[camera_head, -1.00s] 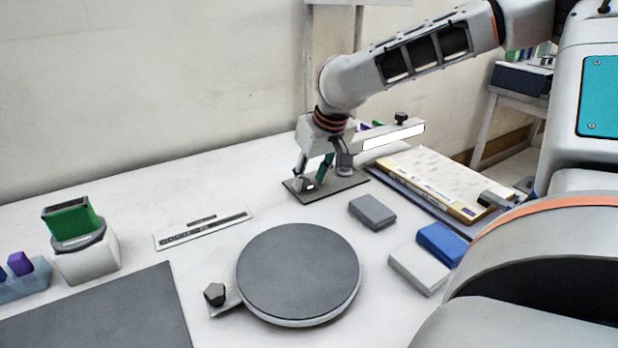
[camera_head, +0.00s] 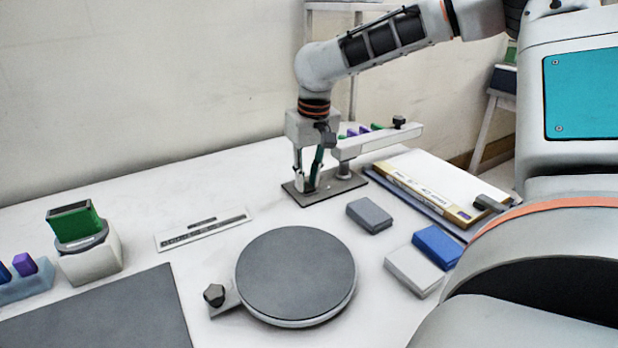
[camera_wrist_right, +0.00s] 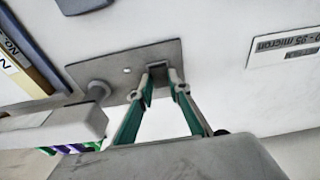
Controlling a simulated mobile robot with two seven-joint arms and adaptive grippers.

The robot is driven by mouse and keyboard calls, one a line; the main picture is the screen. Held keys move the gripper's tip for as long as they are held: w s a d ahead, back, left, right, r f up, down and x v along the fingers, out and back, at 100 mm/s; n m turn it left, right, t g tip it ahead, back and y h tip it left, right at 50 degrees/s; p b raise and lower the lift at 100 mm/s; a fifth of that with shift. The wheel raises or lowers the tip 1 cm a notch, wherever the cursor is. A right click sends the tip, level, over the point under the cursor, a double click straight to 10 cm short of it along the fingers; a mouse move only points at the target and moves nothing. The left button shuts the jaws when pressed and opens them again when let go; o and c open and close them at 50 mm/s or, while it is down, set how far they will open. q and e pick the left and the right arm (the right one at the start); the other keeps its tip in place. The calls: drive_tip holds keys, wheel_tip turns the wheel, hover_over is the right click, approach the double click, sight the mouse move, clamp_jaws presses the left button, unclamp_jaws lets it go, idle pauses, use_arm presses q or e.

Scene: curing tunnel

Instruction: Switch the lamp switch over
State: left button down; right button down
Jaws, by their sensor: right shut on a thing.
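The lamp has a pale bar (camera_head: 375,144) on a short post, standing on a dark grey base plate (camera_head: 346,184) at the back of the table. Its bar also shows at the left of the right wrist view (camera_wrist_right: 50,130). My right gripper (camera_head: 306,186) points down at the left part of the base plate. In the right wrist view its green-sided fingers (camera_wrist_right: 160,76) converge at the plate by the lamp switch. It is shut on the switch, which the fingertips mostly hide. My left gripper is out of view.
A round grey turntable (camera_head: 296,272) with a knob lies in front. A grey block (camera_head: 371,214), a blue block (camera_head: 438,245) and a white block (camera_head: 413,271) lie to the right. A board (camera_head: 432,180) lies behind them.

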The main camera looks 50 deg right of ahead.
idle(0.3)
drive_tip(key=c, duration=1.9)
unclamp_jaws()
drive_tip(key=r, duration=0.4)
drive_tip(key=s+r, duration=0.1)
drive_tip(key=r, duration=0.6)
drive_tip(key=shift+s+a+r, duration=0.2)
drive_tip(key=shift+s+r, duration=0.05)
drive_tip(key=shift+r, duration=0.15)
